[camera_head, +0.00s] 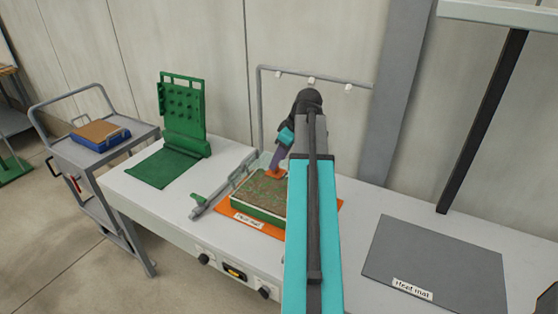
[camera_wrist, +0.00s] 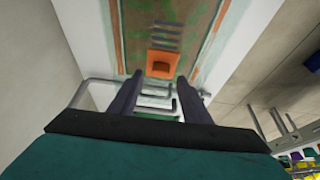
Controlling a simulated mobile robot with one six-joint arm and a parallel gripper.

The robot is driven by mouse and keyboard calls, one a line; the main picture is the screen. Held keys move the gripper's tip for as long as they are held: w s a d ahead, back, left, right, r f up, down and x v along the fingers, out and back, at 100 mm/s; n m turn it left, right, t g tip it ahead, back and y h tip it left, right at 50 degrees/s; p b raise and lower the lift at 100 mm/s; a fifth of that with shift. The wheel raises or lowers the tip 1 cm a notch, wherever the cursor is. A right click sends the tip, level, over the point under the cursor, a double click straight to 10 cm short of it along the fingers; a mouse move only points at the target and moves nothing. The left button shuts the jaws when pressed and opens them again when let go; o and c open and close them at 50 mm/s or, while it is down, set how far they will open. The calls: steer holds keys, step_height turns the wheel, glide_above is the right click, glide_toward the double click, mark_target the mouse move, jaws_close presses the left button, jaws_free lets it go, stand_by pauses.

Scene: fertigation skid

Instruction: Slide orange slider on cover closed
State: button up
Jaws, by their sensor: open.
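The orange slider (camera_wrist: 163,62) is a small block with a dark recess, on the brown and green panel beside several grey slots. In the head view, a small orange part (camera_head: 273,174) shows at the far right of the green-walled tray (camera_head: 257,211), under my gripper. The tray's top (camera_head: 262,190) looks brown and green; I cannot clearly tell a clear cover from what lies under it. My gripper (camera_wrist: 157,88) is open, its two dark fingers pointing at the slider from either side. Contact cannot be told. My arm hides the tray's right side in the head view.
The tray sits on an orange mat (camera_head: 243,220) on the white bench. A grey rail with a green handle (camera_head: 220,196) lies to its left. A green pegged stand (camera_head: 183,110), a grey mat (camera_head: 435,262) and a grey pipe frame (camera_head: 315,75) are nearby.

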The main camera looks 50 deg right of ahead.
steer(key=shift+x, duration=1.45)
jaws_close()
